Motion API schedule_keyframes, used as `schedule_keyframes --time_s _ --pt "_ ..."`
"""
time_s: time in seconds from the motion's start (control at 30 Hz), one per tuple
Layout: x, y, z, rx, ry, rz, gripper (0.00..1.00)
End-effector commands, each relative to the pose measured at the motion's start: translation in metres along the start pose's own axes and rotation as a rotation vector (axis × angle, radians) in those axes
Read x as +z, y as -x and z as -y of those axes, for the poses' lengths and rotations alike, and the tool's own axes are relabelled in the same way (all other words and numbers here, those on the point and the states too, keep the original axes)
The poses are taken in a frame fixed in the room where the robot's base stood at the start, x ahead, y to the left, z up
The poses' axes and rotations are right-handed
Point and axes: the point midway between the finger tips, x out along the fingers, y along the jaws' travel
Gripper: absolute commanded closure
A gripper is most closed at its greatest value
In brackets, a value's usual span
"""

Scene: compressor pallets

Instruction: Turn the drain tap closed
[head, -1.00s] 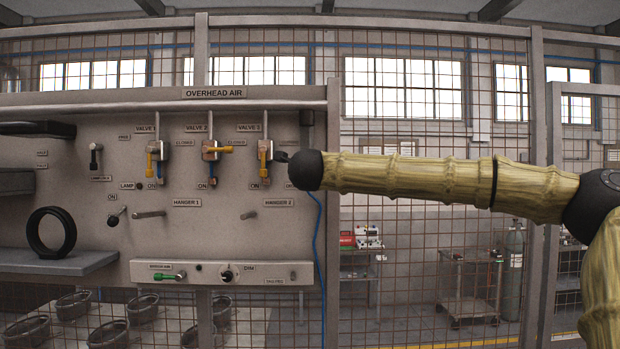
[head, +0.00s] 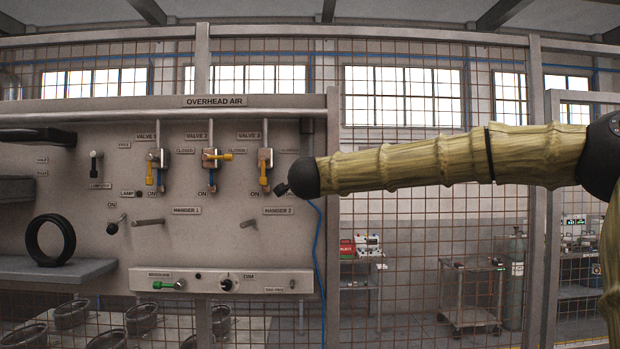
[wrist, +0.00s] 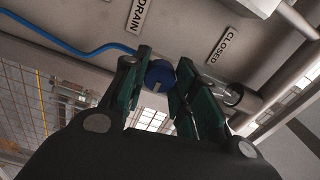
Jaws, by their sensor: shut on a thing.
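The drain tap (wrist: 159,72) is a round blue knob with a pale mark, seen in the wrist view below the DRAIN sign (wrist: 138,18). My gripper (wrist: 160,90) is shut on it, with one dark green finger on its left and one on its right. A CLOSED sign (wrist: 223,44) is on the panel to the right of the tap.
The OVERHEAD AIR panel (head: 232,250) carries several yellow-handled valves; the Valve 3 handle (head: 264,171) is close left of my wrist. A blue hose (head: 318,250) hangs below and also shows in the wrist view (wrist: 68,42). A mesh fence stands behind.

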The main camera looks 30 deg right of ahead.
Motion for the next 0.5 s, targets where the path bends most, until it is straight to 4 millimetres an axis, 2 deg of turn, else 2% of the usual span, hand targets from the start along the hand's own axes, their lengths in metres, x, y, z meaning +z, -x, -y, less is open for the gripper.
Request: schedule_keyframes --time_s 0.2,0.5 --pt "0.0007 0.0006 -0.0005 0.001 0.082 0.001 0.96" --pt "0.0014 0.0005 -0.0021 0.002 0.116 0.002 0.96"
